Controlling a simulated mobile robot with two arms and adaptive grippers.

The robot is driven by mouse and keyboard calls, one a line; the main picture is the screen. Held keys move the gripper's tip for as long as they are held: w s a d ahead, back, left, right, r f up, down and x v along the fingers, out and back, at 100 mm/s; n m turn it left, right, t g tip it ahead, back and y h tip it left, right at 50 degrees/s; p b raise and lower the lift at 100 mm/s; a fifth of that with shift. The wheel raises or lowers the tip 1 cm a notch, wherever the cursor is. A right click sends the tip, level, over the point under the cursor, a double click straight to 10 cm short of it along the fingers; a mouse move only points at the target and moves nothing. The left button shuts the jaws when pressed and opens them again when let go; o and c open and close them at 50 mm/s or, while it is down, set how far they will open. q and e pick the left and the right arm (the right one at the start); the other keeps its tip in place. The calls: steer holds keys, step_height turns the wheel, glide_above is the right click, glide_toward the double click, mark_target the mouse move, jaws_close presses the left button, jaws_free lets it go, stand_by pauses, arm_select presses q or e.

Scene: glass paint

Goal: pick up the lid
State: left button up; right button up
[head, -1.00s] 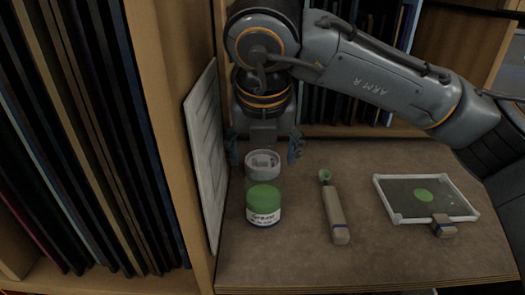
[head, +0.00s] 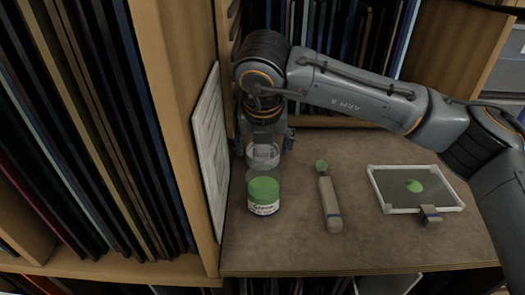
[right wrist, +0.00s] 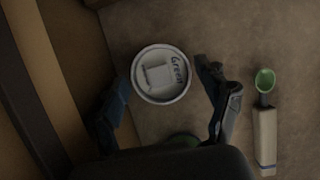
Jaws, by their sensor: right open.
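The lid (head: 263,153) is a white round disc on the table behind the glass jar. In the right wrist view, the lid (right wrist: 161,75) shows a raised square and the word "Green". My right gripper (head: 264,144) points down at the lid, open and empty. In the right wrist view, my right gripper's (right wrist: 164,84) fingers stand on either side of the lid, with a visible gap at the right finger. The jar (head: 263,195) holds green paint and has a white label. My left gripper is not in view.
A beige-handled tool (head: 330,205) with a green tip lies right of the jar. A framed glass pane (head: 388,207) with a green spot lies farther right, a small clip-like block (head: 430,214) at its front edge. A white panel (head: 210,150) and shelf wall stand close on the left.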

steer(key=c, duration=0.7)
